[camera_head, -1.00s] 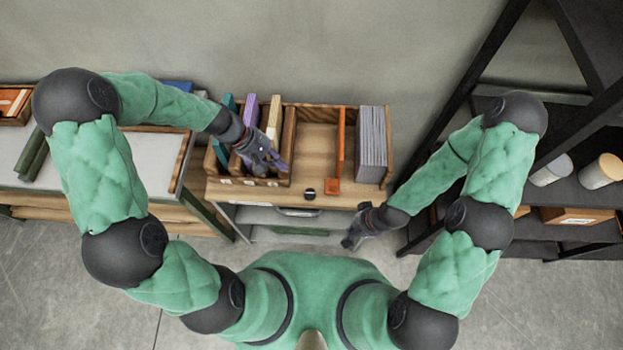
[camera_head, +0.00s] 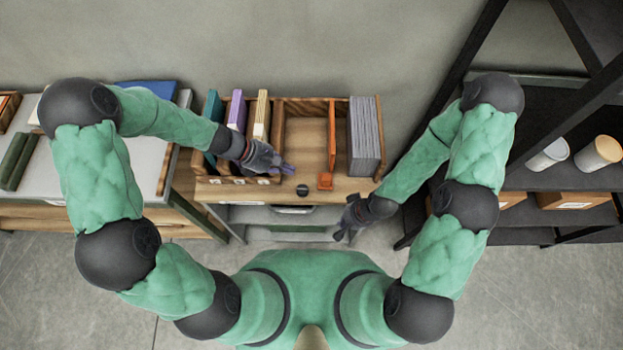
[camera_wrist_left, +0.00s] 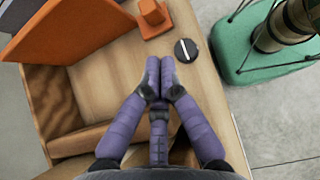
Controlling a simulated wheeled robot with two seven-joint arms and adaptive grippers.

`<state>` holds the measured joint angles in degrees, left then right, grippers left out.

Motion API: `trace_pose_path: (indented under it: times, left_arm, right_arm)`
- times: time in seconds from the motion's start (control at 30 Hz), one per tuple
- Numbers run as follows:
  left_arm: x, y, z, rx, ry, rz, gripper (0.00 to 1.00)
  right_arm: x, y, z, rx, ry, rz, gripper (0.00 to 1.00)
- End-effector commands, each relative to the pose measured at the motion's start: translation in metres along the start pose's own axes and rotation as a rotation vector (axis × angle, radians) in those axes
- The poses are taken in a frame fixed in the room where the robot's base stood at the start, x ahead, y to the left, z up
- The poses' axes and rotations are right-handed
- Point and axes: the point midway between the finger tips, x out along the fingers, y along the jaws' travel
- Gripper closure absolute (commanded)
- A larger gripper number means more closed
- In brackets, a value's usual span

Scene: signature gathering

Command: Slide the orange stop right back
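The orange stop is an upright panel (camera_head: 332,137) in the wooden organiser, with a small orange block (camera_head: 325,181) at its front end. Grey upright sheets (camera_head: 363,137) stand to its right. In the left wrist view the panel (camera_wrist_left: 75,28) is at upper left and the block (camera_wrist_left: 154,18) at the top. My left gripper (camera_head: 286,168) is left of the block, apart from it, over the wooden surface. In the left wrist view its fingertips (camera_wrist_left: 160,76) are together with nothing between them. My right gripper (camera_head: 344,228) hangs in front of the desk, its fingers too small to judge.
A black round knob (camera_head: 303,190) sits at the front edge, between my left gripper and the block. Coloured folders (camera_head: 237,110) stand in slots at left. The bay left of the panel is empty. A dark shelf rack (camera_head: 560,190) stands at right.

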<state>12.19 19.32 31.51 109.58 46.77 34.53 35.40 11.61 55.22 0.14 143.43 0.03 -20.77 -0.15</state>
Motion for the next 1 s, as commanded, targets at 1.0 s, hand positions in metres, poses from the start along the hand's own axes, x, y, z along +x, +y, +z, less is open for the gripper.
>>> trace_pose_path:
  times: [1.0]
  left_arm:
    - [0.103,0.0,0.0,0.001,0.001,0.0,1.0]
  right_arm:
    - [0.025,0.009,-0.001,0.0,0.0,0.0,1.0]
